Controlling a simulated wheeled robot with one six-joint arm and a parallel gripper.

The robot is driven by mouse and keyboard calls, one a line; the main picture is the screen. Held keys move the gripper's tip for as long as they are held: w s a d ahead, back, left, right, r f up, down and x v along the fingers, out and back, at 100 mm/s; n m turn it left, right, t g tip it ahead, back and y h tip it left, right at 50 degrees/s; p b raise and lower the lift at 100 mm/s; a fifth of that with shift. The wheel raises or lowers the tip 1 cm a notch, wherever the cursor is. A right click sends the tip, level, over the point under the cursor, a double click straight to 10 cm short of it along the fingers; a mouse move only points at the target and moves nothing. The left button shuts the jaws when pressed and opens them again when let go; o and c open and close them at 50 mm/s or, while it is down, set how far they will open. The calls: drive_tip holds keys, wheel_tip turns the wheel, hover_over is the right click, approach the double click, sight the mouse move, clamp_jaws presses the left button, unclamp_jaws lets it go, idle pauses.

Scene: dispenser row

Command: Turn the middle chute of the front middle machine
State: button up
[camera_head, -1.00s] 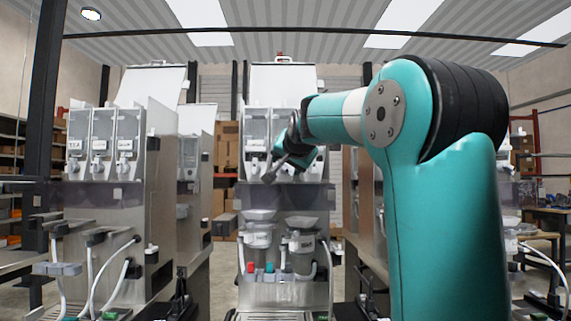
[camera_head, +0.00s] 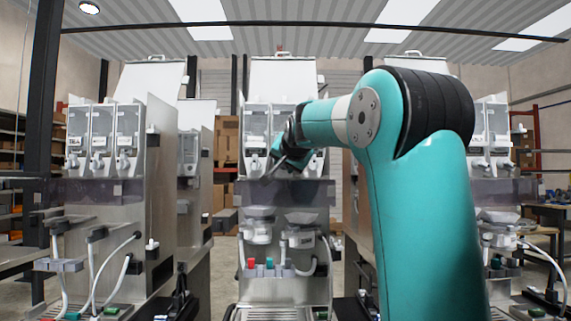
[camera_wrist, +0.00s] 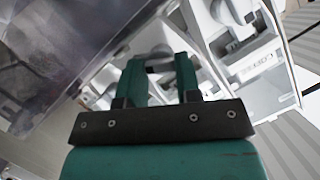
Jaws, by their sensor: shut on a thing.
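The front middle machine (camera_head: 257,205) stands upright at the centre of the head view, with a row of clear canisters near its top. Its left canister's chute (camera_head: 255,163) is visible. My gripper (camera_head: 276,160) is at the middle canister and hides the middle chute in the head view. In the wrist view, my gripper (camera_wrist: 160,68) has its two green fingers closed on a pale grey part, the middle chute (camera_wrist: 158,66), of which only a little shows between them. Which way the chute points cannot be told.
A coffee-labelled canister (camera_wrist: 255,65) with a white chute is close beside my fingers. A clear dark shield (camera_wrist: 60,60) lies on the other side. Similar machines stand at the left (camera_head: 120,215) and right (camera_head: 490,195). Bowls (camera_head: 300,218) sit below the shield.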

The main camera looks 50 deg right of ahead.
drive_tip(key=shift+w+a+n+g+h+p, duration=0.1)
drive_tip(key=shift+n+g+h+p, duration=0.7)
drive_tip(key=shift+n+p, duration=0.6)
drive_tip(key=shift+w+a+n+g+h+p, duration=0.15)
drive_tip(key=shift+n+g+h+p, duration=0.75)
drive_tip(key=shift+n, duration=0.9)
drive_tip(key=shift+w+a+n+g+h+p, duration=0.1)
drive_tip(key=shift+n+g+h+p, duration=0.5)
drive_tip(key=shift+n+p, duration=0.85)
drive_tip(key=shift+n, duration=0.25)
drive_tip(key=shift+d, duration=0.1)
drive_tip(key=o, duration=0.9)
